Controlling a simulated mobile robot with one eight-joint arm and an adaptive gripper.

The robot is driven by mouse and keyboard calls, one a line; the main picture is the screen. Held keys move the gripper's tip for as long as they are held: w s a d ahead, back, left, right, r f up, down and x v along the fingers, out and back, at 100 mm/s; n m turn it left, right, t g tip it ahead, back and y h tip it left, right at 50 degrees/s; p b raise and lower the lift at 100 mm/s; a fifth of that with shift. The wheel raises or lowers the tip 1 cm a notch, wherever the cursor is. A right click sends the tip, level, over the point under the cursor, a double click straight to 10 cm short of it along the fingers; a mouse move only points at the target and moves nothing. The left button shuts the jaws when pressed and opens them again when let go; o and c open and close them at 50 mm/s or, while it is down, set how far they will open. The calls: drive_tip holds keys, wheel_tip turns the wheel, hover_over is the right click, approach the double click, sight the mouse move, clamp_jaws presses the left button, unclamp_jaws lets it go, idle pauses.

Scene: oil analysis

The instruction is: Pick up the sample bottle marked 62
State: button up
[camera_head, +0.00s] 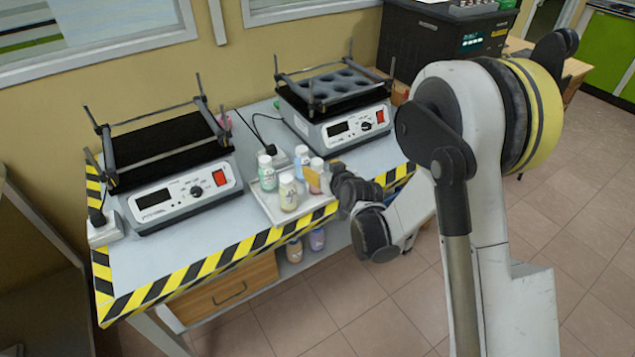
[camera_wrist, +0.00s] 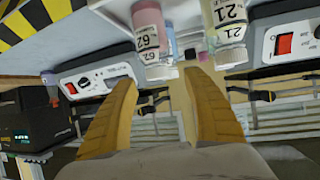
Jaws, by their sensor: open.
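The sample bottle marked 62 (camera_wrist: 150,32) shows near the top centre of the upside-down wrist view, with a white cap and a white label. My gripper (camera_wrist: 160,80) is open and empty, its two yellow fingers apart with the bottle's cap just beyond the tips. In the head view my gripper (camera_head: 320,181) is at the right side of the bottle tray (camera_head: 270,208), close to the bottles. The numbers are too small to read there, so I cannot tell which bottle is 62.
Two shakers, left (camera_head: 180,195) and right (camera_head: 345,128), flank the tray. The table's front edge (camera_head: 215,262) has yellow-black tape.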

sight(318, 163)
drive_tip(key=b+x, duration=0.1)
drive_tip(key=x, duration=0.1)
drive_tip(key=b+x, duration=0.1)
drive_tip(key=x, duration=0.2)
drive_tip(key=shift+w+d+r, duration=0.2)
drive_tip(key=shift+w, duration=0.1)
clamp_jaws()
